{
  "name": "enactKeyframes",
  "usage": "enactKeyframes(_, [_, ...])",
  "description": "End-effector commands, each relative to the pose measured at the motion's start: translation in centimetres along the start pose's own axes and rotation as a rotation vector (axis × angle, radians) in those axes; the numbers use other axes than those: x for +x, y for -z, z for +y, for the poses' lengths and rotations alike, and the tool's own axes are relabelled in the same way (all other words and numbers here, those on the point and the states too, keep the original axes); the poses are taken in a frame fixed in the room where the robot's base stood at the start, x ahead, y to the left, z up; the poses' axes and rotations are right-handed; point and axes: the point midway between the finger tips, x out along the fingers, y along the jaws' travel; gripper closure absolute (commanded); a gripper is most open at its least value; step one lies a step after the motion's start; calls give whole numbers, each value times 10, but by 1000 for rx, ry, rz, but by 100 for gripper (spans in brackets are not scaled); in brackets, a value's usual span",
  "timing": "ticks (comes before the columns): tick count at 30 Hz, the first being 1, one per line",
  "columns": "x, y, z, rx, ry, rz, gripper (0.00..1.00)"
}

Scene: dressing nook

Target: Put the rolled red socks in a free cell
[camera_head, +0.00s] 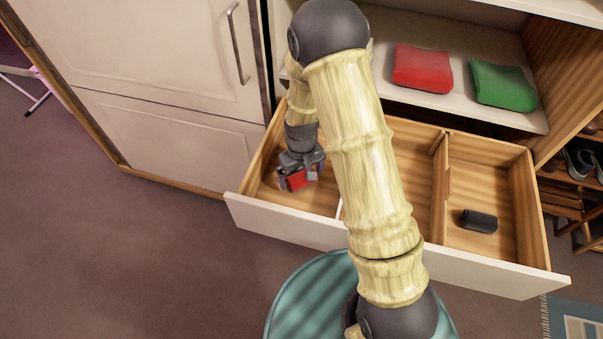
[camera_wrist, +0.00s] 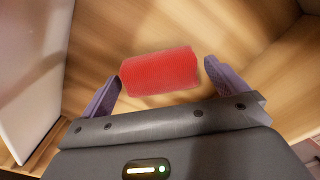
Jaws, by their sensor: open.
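The rolled red socks (camera_head: 296,181) are in the left cell of the open drawer (camera_head: 290,228), by the drawer's front wall. In the wrist view the red roll (camera_wrist: 160,72) lies crosswise between my gripper's two spread fingers (camera_wrist: 163,78), over a wooden surface. My gripper (camera_head: 300,172) is open and reaches down into that left cell. A gap shows at the right finger; the left finger is very near the roll, and I cannot tell if it touches. The right cell holds a dark roll (camera_head: 479,221). My arm hides much of the middle cell.
A wooden divider (camera_head: 440,190) bounds the right cell. A folded red item (camera_head: 423,69) and a folded green item (camera_head: 502,86) lie on the shelf (camera_head: 455,103) above the drawer. White cabinet fronts (camera_head: 160,60) stand at left. Shoes (camera_head: 578,163) are on a rack at right.

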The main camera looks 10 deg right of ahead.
Motion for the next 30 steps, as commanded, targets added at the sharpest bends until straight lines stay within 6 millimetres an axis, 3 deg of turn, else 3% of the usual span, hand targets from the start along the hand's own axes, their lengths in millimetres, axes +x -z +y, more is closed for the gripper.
enactKeyframes(16, [-99,1,0,1,-1,4,2])
enactKeyframes(21, [-111,0,0,0,0,0,2])
enactKeyframes(30, [-111,0,0,0,0,0,2])
